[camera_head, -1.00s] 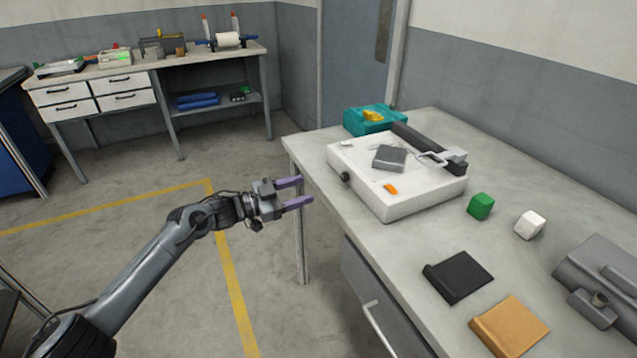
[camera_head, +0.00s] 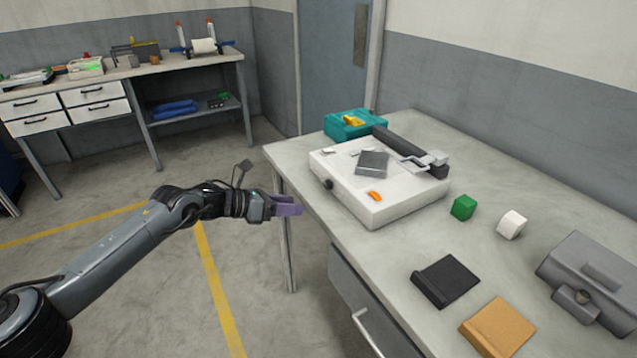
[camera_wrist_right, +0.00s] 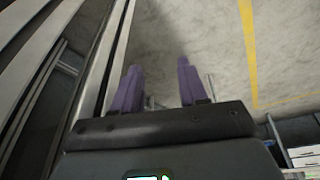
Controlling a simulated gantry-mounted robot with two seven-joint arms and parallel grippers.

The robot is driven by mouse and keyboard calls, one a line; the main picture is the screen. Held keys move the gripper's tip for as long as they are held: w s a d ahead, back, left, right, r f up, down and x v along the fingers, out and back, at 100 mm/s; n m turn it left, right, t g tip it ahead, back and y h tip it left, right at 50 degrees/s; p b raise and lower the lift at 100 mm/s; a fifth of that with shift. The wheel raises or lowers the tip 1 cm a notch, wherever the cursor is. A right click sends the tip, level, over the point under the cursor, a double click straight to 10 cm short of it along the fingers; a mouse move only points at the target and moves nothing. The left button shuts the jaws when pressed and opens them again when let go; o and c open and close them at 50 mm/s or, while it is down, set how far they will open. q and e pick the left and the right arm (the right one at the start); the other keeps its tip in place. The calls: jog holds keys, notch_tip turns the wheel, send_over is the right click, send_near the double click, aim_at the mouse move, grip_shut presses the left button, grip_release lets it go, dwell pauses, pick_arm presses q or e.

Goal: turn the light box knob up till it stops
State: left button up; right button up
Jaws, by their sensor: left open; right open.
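The light box (camera_head: 385,209) is a white slab near the far left part of the table. Its small dark knob (camera_head: 328,185) sticks out of the side that faces the table's left edge. My left gripper (camera_head: 298,207) is left of and a little below the knob in the picture, beside the table's edge and apart from the box. Its purple fingers hold nothing and are seen nearly edge-on. My right gripper (camera_wrist_right: 158,88) shows only in the right wrist view, with its purple fingers apart and empty above the floor.
On the light box lie a grey block (camera_head: 371,164) and an orange piece (camera_head: 374,196). A teal bin (camera_head: 342,132) stands behind it. A green cube (camera_head: 463,207), white cube (camera_head: 511,225), black case (camera_head: 444,281), tan case (camera_head: 497,328) and grey case (camera_head: 590,278) lie nearer.

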pick_arm(q)
send_near(326, 186)
jog(key=s+a, duration=0.2)
jog(key=shift+m+t, duration=0.3)
jog(key=shift+m, duration=0.1)
jog(key=b+x, duration=0.1)
jog(key=x, duration=0.1)
jog(key=b+x, duration=0.1)
jog(key=x, duration=0.2)
jog(key=b+x, duration=0.1)
jog(key=x, duration=0.2)
jog(key=shift+w+r, duration=0.25)
jog(key=shift+r, duration=0.05)
jog(key=shift+w+d+f+b, duration=0.35)
jog(key=shift+d+b, duration=0.1)
jog(key=shift+b, duration=0.05)
jog(key=shift+w+d+b, duration=0.2)
jog(key=shift+d+b, duration=0.1)
jog(key=shift+d, duration=0.15)
